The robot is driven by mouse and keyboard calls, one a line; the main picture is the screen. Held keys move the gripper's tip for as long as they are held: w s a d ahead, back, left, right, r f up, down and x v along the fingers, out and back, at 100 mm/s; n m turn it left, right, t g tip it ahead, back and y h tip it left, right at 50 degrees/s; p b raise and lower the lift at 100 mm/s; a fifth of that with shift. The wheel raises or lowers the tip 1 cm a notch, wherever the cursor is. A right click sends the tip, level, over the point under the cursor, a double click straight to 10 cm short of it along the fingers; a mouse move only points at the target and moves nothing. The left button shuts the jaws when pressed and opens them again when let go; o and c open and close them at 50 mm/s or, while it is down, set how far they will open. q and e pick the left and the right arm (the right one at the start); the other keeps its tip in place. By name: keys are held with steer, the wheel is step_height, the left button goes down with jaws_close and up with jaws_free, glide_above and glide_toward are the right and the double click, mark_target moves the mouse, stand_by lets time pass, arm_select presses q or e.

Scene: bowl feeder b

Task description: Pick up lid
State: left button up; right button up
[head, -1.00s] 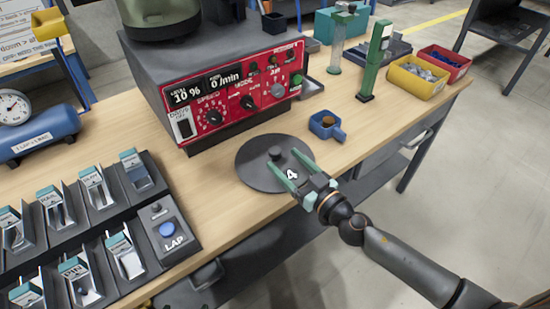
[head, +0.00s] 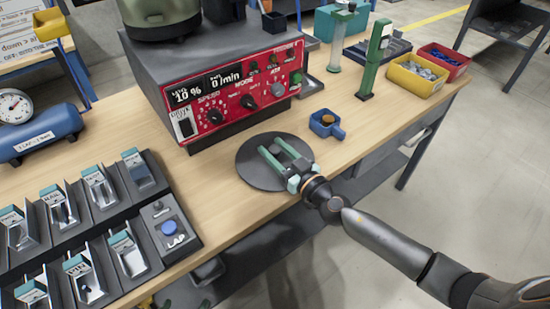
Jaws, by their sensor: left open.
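The lid (head: 250,173) is a flat dark grey disc lying on the wooden bench, in front of the red control panel. My right gripper (head: 272,147), with two green fingers, reaches over the lid from the lower right. Its fingers stand apart above the disc, around the spot of the lid's central knob. The knob is mostly hidden by the fingers, so I cannot tell whether they touch it. My left gripper is not in view.
The feeder's control box (head: 240,95) stands just behind the lid. A small blue cup (head: 325,127) is close on the right. A rack of small bins (head: 110,215) fills the left front. Yellow (head: 415,83) and red (head: 445,62) bins stand at the far right.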

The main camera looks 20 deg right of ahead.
jaws_close()
steer(key=shift+r, duration=0.2)
stand_by(0.5)
